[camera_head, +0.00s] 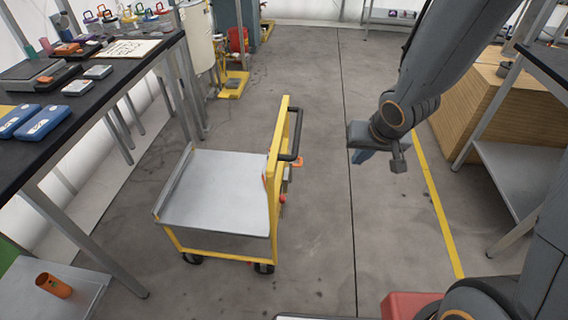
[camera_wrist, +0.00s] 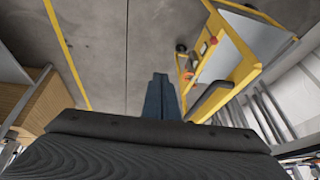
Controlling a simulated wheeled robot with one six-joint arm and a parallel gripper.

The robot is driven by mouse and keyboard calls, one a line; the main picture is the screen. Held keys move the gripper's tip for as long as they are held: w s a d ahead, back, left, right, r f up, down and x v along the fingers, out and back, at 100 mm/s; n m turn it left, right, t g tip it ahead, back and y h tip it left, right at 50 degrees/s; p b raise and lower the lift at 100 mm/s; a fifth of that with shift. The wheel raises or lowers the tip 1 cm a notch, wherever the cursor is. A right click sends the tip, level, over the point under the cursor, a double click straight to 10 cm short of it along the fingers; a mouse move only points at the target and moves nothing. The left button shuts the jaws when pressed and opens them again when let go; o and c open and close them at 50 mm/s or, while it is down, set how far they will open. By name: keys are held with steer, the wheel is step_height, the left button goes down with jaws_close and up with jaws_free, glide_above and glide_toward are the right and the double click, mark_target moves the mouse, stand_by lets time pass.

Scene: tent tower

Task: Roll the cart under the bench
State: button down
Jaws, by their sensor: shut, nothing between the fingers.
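The yellow cart (camera_head: 215,192) with a grey flat top stands on the floor left of centre in the head view. Its upright yellow frame and black handle (camera_head: 294,135) are on its right side. Its left edge is close to the black-topped bench (camera_head: 95,70), and the cart is beside the bench. My gripper (camera_head: 362,156) is right of the handle, apart from it, with its fingers shut and empty. In the wrist view the shut fingers (camera_wrist: 160,92) point up the middle, and the cart (camera_wrist: 235,70) shows at the right.
The bench holds blue boxes (camera_head: 34,122), scales and padlocks. A wooden crate (camera_head: 490,105) and another bench (camera_head: 515,165) are at the right. The grey floor between is clear, with a yellow line (camera_head: 435,205).

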steer(key=w+a+f+y, duration=0.2)
steer(key=a+f, duration=0.3)
steer(key=a, duration=0.4)
steer(key=w+a+f+y, duration=0.2)
steer(key=a+f, duration=0.3)
steer(key=a, duration=0.5)
steer(key=shift+w, duration=0.15)
steer(key=shift+a, duration=0.15)
